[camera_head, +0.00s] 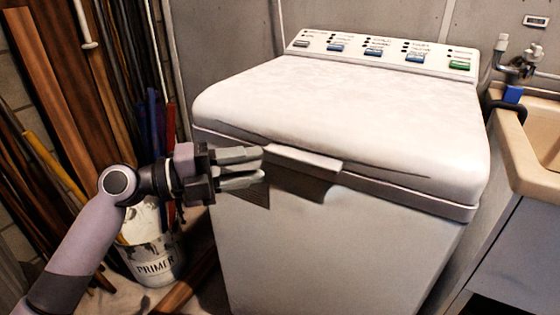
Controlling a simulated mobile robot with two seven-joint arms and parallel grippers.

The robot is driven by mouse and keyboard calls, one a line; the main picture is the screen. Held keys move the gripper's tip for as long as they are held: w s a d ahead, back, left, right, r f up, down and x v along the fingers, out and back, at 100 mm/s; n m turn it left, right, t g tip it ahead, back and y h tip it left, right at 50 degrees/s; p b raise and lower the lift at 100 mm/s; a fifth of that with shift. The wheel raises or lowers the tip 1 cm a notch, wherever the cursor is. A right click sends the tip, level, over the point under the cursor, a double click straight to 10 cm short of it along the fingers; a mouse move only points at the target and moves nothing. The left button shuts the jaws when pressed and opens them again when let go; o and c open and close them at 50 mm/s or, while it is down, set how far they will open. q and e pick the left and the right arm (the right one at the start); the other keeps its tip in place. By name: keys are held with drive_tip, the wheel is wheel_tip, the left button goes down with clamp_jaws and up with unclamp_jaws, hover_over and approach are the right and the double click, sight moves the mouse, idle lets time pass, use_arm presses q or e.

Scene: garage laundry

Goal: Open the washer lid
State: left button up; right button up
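The white washer (320,240) stands in the middle of the head camera view. Its lid (350,110) is closed and lies flat on top. A handle (304,160) juts from the lid's front edge, left of centre. My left gripper (260,166) comes in from the left, in front of the washer's front left part. Its fingers point right, toward the handle, with a gap between them and nothing seen in it. The fingertips are close to the handle's left end; I cannot tell whether they touch it. My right gripper is not in view.
A control panel (380,52) with several buttons runs along the washer's back. A beige sink (530,150) with a tap (515,65) is at the right. Wood planks (50,90) lean at the left, and a primer bucket (155,262) stands on the floor below my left arm.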

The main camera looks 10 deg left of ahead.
sight(292, 160)
use_arm(q)
drive_tip(key=p+x, duration=0.1)
drive_tip(key=x, duration=0.6)
drive_tip(key=shift+s, duration=0.1)
clamp_jaws()
